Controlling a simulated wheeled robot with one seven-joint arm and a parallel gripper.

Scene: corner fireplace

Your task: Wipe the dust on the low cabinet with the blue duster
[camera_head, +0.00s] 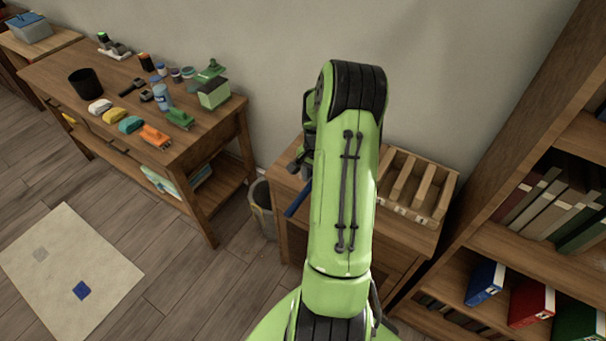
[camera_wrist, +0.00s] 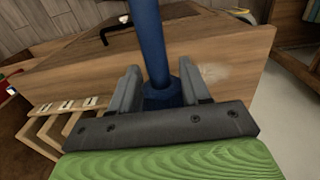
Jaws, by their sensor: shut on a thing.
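The low cabinet (camera_head: 405,232) stands against the wall, partly hidden behind my arm; its wooden top (camera_wrist: 235,42) fills the middle of the wrist view. A pale dust patch (camera_wrist: 212,72) shows on that top, just right of my gripper. My gripper (camera_wrist: 160,86) is shut on the blue duster (camera_wrist: 147,35), with its blue shaft between the two fingers. In the head view a short blue length of the duster (camera_head: 298,200) shows left of my arm, over the cabinet's left part. Whether the duster touches the top cannot be told.
A wooden slotted rack (camera_head: 430,190) stands on the cabinet's right part; it is at the left in the wrist view (camera_wrist: 60,128). A bin (camera_head: 263,207) stands left of the cabinet, a bookshelf (camera_head: 510,250) right. A workbench (camera_head: 215,135) holds several tools.

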